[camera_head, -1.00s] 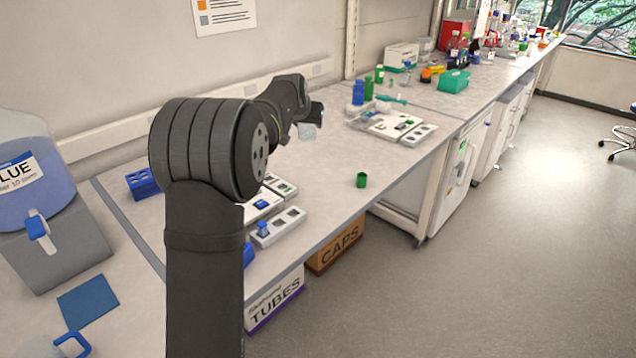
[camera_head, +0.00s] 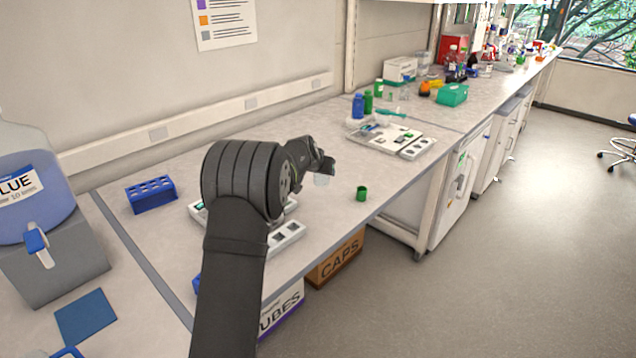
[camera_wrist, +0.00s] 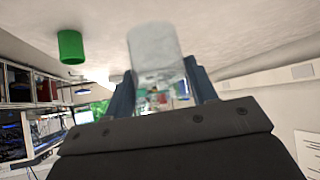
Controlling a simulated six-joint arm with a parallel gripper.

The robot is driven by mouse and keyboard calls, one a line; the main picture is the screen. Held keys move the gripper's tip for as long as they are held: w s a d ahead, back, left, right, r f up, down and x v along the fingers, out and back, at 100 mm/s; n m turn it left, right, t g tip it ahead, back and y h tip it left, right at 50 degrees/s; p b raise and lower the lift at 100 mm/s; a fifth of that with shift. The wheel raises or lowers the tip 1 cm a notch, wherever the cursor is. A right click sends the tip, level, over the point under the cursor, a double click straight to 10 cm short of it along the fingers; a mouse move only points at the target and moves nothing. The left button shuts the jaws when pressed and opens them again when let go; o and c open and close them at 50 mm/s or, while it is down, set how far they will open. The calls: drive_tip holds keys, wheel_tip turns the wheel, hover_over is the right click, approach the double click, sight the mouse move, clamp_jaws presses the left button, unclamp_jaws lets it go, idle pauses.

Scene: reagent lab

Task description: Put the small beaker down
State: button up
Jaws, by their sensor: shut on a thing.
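The small beaker is clear and colourless. In the wrist view the beaker (camera_wrist: 156,52) stands between the two dark fingers of my gripper (camera_wrist: 163,92), which is shut on it. In the head view the beaker (camera_head: 322,180) shows small and pale below my gripper (camera_head: 326,167), over the bench near the green cap. I cannot tell from these views whether its base touches the bench.
A green cap (camera_head: 361,193) stands near the bench's front edge, right of the beaker. A white tray (camera_head: 385,138) lies beyond. A blue rack (camera_head: 151,194) is at left. Bare bench (camera_head: 240,135) lies behind my arm. Boxes marked CAPS (camera_head: 337,258) and TUBES (camera_head: 283,310) sit below.

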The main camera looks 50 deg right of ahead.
sight(315, 178)
drive_tip(key=shift+w+f, duration=0.4)
drive_tip(key=shift+w, duration=0.25)
drive_tip(key=shift+f, duration=2)
drive_tip(key=shift+f, duration=0.15)
drive_tip(key=o, duration=1)
drive_tip(key=shift+a+r, duration=0.15)
drive_tip(key=shift+r, duration=0.2)
drive_tip(key=v, duration=1.1)
drive_tip(key=shift+s+a+r, duration=0.1)
drive_tip(key=shift+a+r, duration=0.1)
